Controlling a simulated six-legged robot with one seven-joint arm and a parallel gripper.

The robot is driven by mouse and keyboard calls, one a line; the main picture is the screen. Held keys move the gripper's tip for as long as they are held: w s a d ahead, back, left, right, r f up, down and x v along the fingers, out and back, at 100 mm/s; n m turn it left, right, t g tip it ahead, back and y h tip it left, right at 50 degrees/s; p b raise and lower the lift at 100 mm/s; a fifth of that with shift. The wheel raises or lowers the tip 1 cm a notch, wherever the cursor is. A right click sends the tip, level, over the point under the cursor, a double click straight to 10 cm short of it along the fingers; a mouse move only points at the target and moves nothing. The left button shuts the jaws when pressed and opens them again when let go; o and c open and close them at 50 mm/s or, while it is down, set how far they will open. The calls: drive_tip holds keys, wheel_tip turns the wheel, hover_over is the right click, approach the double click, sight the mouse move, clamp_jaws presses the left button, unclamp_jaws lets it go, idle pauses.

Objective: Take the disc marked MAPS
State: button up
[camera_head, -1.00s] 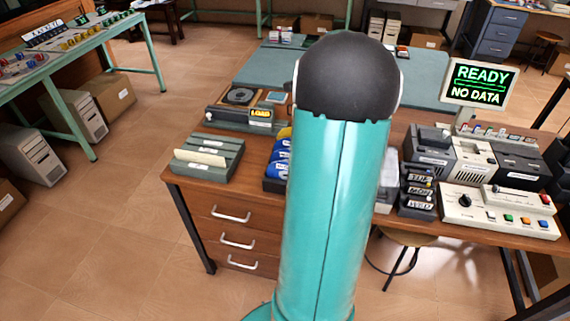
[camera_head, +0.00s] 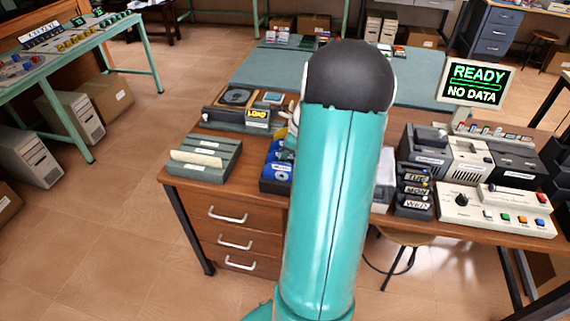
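A dark rack (camera_head: 272,186) on the wooden desk holds blue discs (camera_head: 276,170) with white labels, just left of my teal arm. The labels are too small to read, so I cannot tell which disc is marked MAPS. My arm hides the right side of the rack. A pale part that looks like my gripper (camera_head: 290,127) shows beside the arm's dark joint, over or behind the back of the rack. Its fingertips are hidden, and I cannot tell if it touches or holds a disc.
A grey-green slotted holder (camera_head: 218,146) with a cream card stands left of the rack. Behind it is a unit with a LOAD display (camera_head: 257,116). Cartridges (camera_head: 415,190) and machines stand right. A monitor (camera_head: 476,83) reads READY, NO DATA.

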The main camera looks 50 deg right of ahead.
clamp_jaws()
